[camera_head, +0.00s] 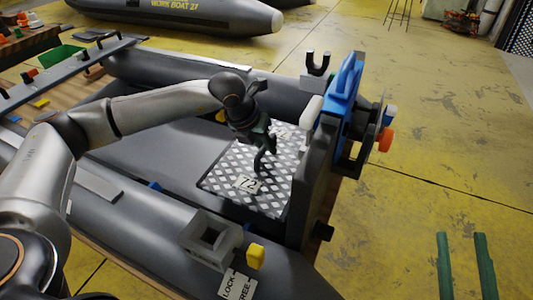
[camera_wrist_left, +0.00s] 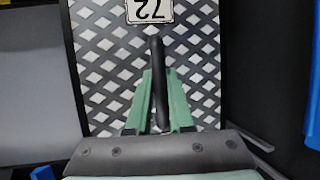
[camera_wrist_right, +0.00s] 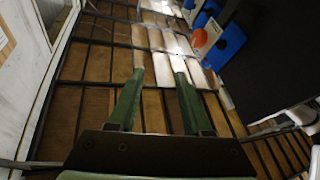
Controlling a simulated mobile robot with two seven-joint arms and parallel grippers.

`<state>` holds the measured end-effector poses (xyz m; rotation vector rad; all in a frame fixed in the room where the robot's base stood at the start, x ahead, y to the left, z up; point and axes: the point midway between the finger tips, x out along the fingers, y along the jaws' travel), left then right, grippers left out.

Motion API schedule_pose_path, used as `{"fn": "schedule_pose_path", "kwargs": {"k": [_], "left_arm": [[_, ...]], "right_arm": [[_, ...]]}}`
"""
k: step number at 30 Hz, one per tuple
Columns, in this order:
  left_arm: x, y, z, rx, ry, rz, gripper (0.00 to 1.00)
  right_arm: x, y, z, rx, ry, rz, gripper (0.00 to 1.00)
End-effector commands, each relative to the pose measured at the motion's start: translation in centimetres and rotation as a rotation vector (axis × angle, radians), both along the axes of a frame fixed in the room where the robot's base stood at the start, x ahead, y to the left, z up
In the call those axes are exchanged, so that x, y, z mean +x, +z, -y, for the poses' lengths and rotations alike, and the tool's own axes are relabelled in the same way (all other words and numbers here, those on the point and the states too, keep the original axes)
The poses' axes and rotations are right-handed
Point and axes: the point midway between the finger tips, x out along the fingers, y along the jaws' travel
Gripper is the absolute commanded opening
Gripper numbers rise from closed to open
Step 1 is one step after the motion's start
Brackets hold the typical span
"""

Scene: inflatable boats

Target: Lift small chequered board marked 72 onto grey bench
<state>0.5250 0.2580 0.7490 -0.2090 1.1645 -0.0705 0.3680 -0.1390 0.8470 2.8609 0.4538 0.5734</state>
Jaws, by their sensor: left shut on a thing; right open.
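The small chequered board marked 72 (camera_head: 225,170) lies in the stern of the grey inflatable boat, close against the dark transom. Its white 72 label shows upside down in the left wrist view (camera_wrist_left: 149,11). My left gripper (camera_head: 265,158) is above the board. In the left wrist view its green fingers (camera_wrist_left: 160,100) are shut on the board's dark handle (camera_wrist_left: 158,65). My right gripper (camera_head: 466,265) is open and empty over the yellow floor. A long grey bench-like plank (camera_head: 62,76) with small things on it is at the upper left.
The transom (camera_head: 318,165) carries a blue clamp (camera_head: 343,83) and an orange knob (camera_head: 385,139). A grey square socket block (camera_head: 212,238) and a yellow piece (camera_head: 256,256) are on the near tube.

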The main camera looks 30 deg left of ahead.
Motion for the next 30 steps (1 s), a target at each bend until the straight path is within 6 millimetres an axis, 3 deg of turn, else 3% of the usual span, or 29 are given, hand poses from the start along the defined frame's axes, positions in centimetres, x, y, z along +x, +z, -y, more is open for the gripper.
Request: {"fn": "schedule_pose_path", "kwargs": {"k": [18, 24, 30], "left_arm": [[-0.9, -0.1, -15.6, 0.004, 0.013, -0.001, 0.0], [-1.0, -0.1, -18.3, 0.003, 0.009, 0.0, 0.0], [-1.1, 0.0, -19.4, 0.004, 0.006, 0.002, 0.0]], "right_arm": [[1.0, -4.7, 0.4, -0.003, -0.029, -0.204, 0.49], [1.1, -5.8, 0.5, -0.002, -0.034, -0.248, 0.49], [1.1, -6.8, 0.5, 0.002, -0.042, -0.29, 0.49]]}}
